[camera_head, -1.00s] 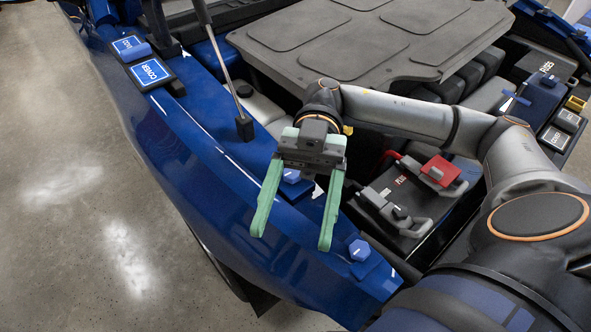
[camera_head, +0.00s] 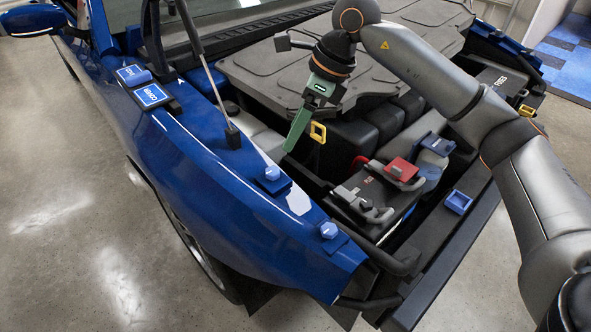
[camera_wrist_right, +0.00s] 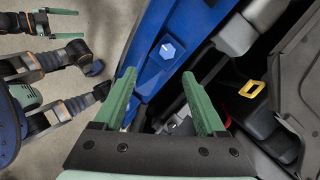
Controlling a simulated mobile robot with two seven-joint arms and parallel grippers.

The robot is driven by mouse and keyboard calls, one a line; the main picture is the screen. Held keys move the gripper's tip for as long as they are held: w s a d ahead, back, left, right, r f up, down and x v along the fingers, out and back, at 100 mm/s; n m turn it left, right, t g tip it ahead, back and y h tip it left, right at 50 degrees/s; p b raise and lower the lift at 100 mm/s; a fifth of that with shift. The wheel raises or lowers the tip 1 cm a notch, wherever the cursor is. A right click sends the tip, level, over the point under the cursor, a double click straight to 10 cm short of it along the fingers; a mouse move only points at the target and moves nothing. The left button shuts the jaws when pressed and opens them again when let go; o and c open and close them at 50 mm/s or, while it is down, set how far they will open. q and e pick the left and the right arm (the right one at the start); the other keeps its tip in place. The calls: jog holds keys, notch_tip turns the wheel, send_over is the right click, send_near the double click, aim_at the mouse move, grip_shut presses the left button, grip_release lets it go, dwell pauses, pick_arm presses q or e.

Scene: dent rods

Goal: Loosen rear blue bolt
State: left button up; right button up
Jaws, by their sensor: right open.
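Two blue hex bolts sit on the blue fender: the rear one (camera_head: 271,174) and the front one (camera_head: 328,230), nearer to me. My right gripper (camera_head: 291,147) hangs above and beyond the rear bolt, apart from it, its green fingers edge-on. In the right wrist view this gripper (camera_wrist_right: 162,82) is open and empty. One blue bolt (camera_wrist_right: 167,48) shows beyond its fingertips; I cannot be sure which one. My left gripper (camera_wrist_right: 80,24) shows open and empty at the upper left of that view, and is outside the head view.
A metal prop rod (camera_head: 207,75) rises from the fender behind the rear bolt. A yellow loop handle (camera_head: 318,131) is close to my right gripper. Open floor lies left.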

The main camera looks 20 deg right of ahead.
aim_at(273, 171)
jog(key=shift+n+t, duration=0.3)
jog(key=x, duration=0.8)
jog(key=d+x, duration=0.1)
jog(key=x, duration=0.3)
jog(key=shift+w+f, duration=0.1)
jog(key=shift+w, duration=0.2)
grip_shut()
